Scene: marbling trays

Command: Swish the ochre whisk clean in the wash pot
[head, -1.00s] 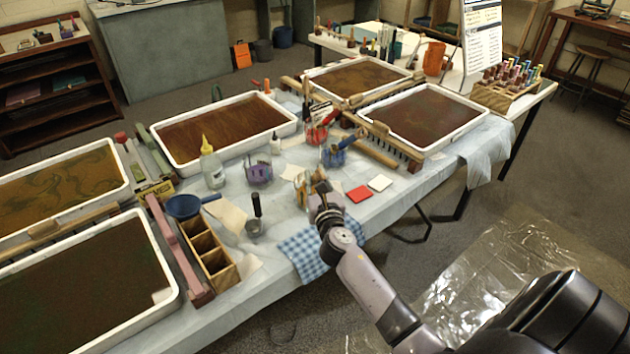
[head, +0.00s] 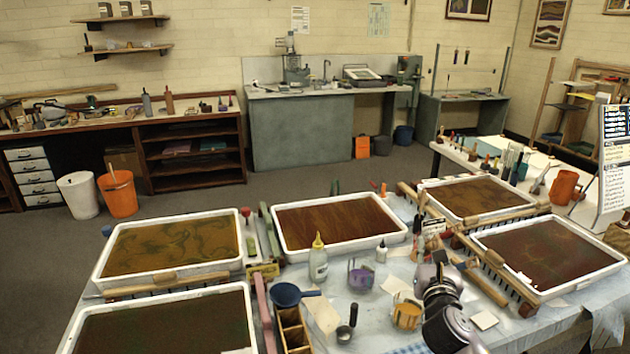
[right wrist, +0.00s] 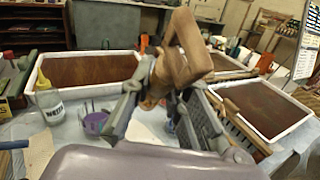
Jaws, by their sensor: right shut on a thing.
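My right gripper (head: 438,272) is raised above the table, just right of the ochre pot (head: 406,316). In the right wrist view, its fingers (right wrist: 163,92) are shut on a brown, wooden-looking thing (right wrist: 190,50), apparently the ochre whisk. It stands up and leans between the fingers; its working end is not clear. A purple pot (head: 361,279) stands left of the gripper; it also shows in the right wrist view (right wrist: 95,122). A small grey cup (head: 345,335) with a dark handle stands nearer. I cannot tell which vessel is the wash pot. My left gripper is not in view.
White trays of dark liquid (head: 340,248) surround the working area. Wooden combs (head: 488,280) lie right. A pale square tile (head: 484,320) lies near my gripper.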

